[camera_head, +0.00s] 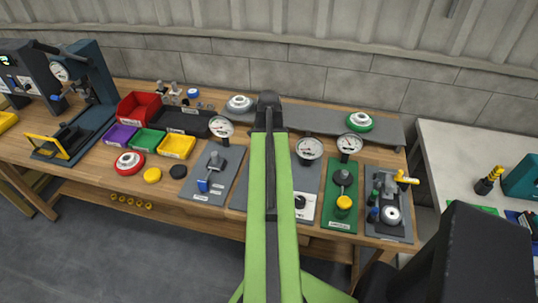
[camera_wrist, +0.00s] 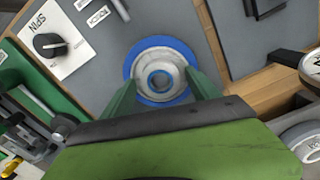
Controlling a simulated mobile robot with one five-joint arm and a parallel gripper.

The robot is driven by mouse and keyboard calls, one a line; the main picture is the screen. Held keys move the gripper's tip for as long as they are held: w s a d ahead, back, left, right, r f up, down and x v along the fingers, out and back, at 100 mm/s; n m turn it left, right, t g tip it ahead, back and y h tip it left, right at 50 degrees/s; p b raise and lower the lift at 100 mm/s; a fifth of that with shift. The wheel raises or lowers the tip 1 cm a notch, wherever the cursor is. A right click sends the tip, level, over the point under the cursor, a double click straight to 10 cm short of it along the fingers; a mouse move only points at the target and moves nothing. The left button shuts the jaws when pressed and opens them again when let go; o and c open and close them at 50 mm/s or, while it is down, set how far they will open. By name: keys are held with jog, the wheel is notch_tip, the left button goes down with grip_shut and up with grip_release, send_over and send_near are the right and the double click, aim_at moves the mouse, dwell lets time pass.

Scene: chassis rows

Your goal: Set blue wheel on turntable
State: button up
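The blue wheel (camera_wrist: 139,60), a blue rim around a pale metal hub, is in the middle of the wrist view. The two green fingers of my gripper (camera_wrist: 161,84) lie against opposite sides of its hub, over the rim. The wheel is over the grey board (camera_wrist: 104,60) with the SPIN knob (camera_wrist: 48,44). No turntable disc shows; the wheel hides that spot. I cannot tell whether the wheel touches the board or hangs just above it. In the head view my arm hides the wheel and much of this board; its white knob panel (camera_head: 305,206) shows.
Boards with gauges stand on both sides, including a grey one (camera_head: 211,172) at left and a green one (camera_head: 341,195) at right. A red-rimmed wheel (camera_head: 129,163) and coloured bins (camera_head: 147,139) are farther left. A green-rimmed wheel (camera_head: 360,121) sits on the back shelf (camera_head: 390,131).

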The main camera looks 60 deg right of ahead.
jog(key=shift+o, duration=0.6)
notch_tip(320, 180, up, 18)
jog(key=p, duration=1.7)
jog(key=shift+f, duration=0.25)
